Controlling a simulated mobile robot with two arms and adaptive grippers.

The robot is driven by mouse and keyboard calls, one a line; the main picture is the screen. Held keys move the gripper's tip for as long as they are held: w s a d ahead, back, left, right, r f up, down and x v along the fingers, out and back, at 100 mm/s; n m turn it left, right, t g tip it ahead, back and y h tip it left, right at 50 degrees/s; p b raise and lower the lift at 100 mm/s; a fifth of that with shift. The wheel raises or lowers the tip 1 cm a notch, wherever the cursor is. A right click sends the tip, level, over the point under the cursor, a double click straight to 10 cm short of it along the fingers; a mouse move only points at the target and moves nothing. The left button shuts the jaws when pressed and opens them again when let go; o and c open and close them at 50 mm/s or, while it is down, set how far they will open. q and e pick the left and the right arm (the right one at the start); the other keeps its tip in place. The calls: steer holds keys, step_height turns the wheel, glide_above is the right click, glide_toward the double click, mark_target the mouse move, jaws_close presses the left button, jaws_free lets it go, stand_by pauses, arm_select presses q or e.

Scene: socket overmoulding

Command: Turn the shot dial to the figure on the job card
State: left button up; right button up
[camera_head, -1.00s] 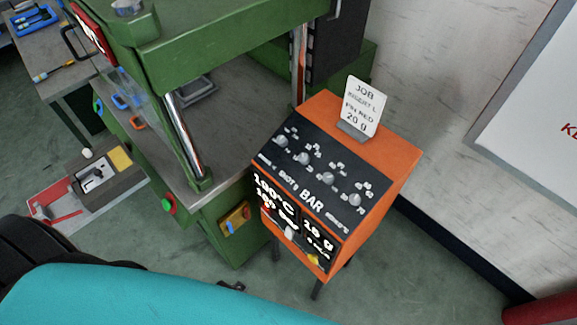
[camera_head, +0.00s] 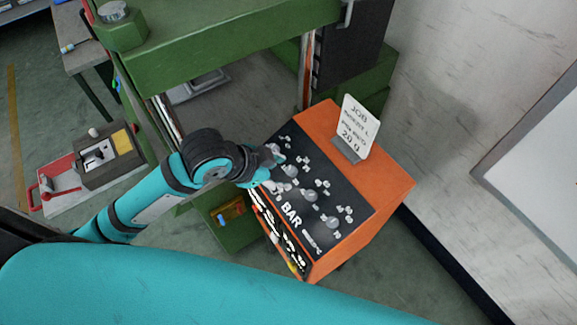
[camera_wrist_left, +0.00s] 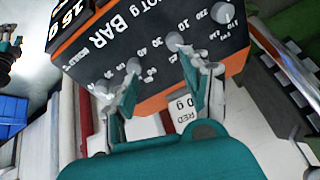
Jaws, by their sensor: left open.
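The job card (camera_head: 358,128) stands on the orange control box (camera_head: 385,182) and reads "20 g"; part of it shows in the left wrist view (camera_wrist_left: 183,110). The shot dial (camera_head: 290,171) is a grey knob, second in a row on the sloped black panel; in the left wrist view it (camera_wrist_left: 174,41) has figures from 10 upward around it. My left gripper (camera_head: 272,164) is open at the panel's upper left. In the left wrist view its fingers (camera_wrist_left: 160,78) are spread near the shot dial, with nothing between them; contact cannot be told. The dial's pointer is too small to read.
Other similar knobs (camera_head: 333,222) sit close along the same panel. A green press (camera_head: 215,40) stands behind and left of the box. A grey-and-red fixture (camera_head: 100,155) lies at the left. A wall (camera_head: 450,90) bounds the right side.

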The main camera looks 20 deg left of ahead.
mark_target(290, 170)
arm_select(q)
steer(key=a+r+m+g, duration=0.1)
steer(key=a+r+m, duration=0.35)
steer(key=r, duration=0.35)
steer(key=shift+m+y, duration=0.25)
steer(key=shift+y, duration=0.05)
steer(key=x, duration=0.5)
steer(key=p+x, duration=0.1)
steer(key=x, duration=0.5)
steer(key=p+x, duration=0.1)
steer(key=x, duration=0.5)
steer(key=shift+s+d+f, duration=0.1)
steer(key=shift+s+f, duration=0.1)
steer(key=shift+s, duration=0.1)
arm_select(e)
steer(key=shift+w+d+r, duration=0.2)
steer(key=shift+w+r, duration=0.05)
steer(key=shift+r, duration=0.35)
steer(key=shift+w+d+r, duration=0.15)
steer(key=shift+w+r, duration=0.1)
steer(key=shift+r, duration=0.35)
arm_select(q)
jaws_close()
